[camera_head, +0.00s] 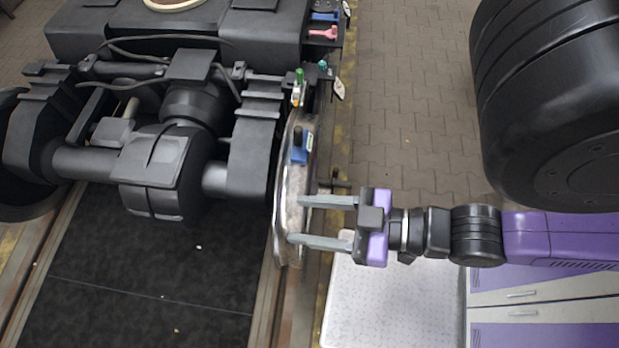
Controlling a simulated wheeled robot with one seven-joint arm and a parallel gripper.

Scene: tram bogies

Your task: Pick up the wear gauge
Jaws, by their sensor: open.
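A small blue tool with a dark upright part (299,147) sits on the upper part of the bogie's steel wheel (288,195). It may be the wear gauge, but I cannot tell for certain from this view. My gripper (297,220) comes in from the right, its two grey fingers spread apart and nothing between them. The fingertips overlap the wheel rim in the picture, below the blue tool. I cannot tell whether they touch the wheel.
A green-topped tool with white and orange parts (298,88) stands above the wheel. Pink (322,33) and blue (325,16) items lie on a dark ledge at the top. The black bogie frame (245,140) fills the left. Paved floor (410,110) is clear at right.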

